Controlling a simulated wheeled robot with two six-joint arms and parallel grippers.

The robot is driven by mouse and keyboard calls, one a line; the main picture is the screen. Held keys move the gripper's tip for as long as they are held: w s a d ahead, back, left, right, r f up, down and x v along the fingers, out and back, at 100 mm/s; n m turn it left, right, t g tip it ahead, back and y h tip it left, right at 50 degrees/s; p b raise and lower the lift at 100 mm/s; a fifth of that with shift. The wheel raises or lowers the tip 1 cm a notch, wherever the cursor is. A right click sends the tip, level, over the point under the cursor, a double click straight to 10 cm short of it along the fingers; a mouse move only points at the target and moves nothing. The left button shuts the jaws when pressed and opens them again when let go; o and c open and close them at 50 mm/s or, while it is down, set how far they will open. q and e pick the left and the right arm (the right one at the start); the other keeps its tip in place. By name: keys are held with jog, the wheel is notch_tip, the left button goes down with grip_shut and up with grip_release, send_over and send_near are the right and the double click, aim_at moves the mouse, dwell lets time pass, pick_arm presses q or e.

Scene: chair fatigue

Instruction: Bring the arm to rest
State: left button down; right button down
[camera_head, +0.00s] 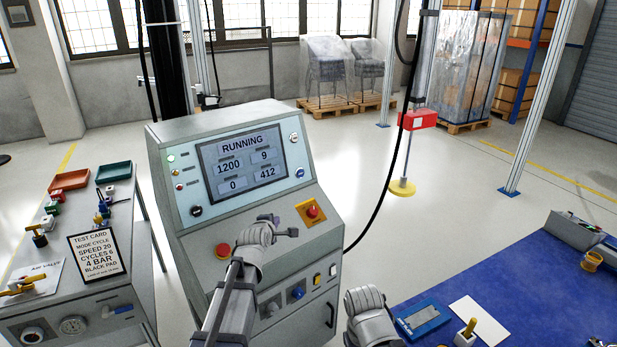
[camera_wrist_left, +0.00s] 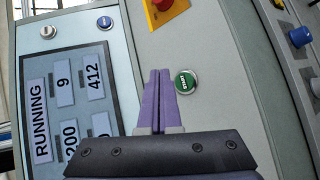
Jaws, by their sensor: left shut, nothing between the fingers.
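My left arm comes in from the bottom over the grey control console (camera_head: 185,150). Its gripper (camera_head: 291,232) is in front of the console's sloped panel. In the left wrist view the purple fingers (camera_wrist_left: 159,75) are shut with nothing between them. Their tips are just beside a green button (camera_wrist_left: 186,82); I cannot tell whether they touch it. The console screen (camera_head: 247,168) reads RUNNING, with 1200, 9, 0 and 412. Part of my right arm shows at the bottom centre of the head view, but its fingers do not show.
A grey bench at left holds a test card (camera_head: 95,254) and coloured trays (camera_head: 113,172). A blue-topped table (camera_head: 560,295) is at right. A black cable hangs right of the console.

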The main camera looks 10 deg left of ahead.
pick_arm(q)
jog(key=s+d+f+m+g+h+p, duration=0.1)
jog(key=s+d+f+m+g+p, duration=0.35)
jog(key=s+d+m, duration=0.85)
jog(key=s+d+f+m+g+y, duration=0.1)
jog(key=s+m+g, duration=0.3)
jog(key=s, duration=0.6)
jog(key=s+d+f+m+g+y+p, duration=0.1)
jog(key=s+d+m+g, duration=0.1)
jog(key=s+m+g, duration=0.2)
jog(key=s+m, duration=0.3)
jog(key=s, duration=0.4)
jog(key=shift+s+d+g, duration=0.15)
jog(key=shift+s+g, duration=0.05)
jog(key=shift+g, duration=0.15)
jog(key=shift+f, duration=0.1)
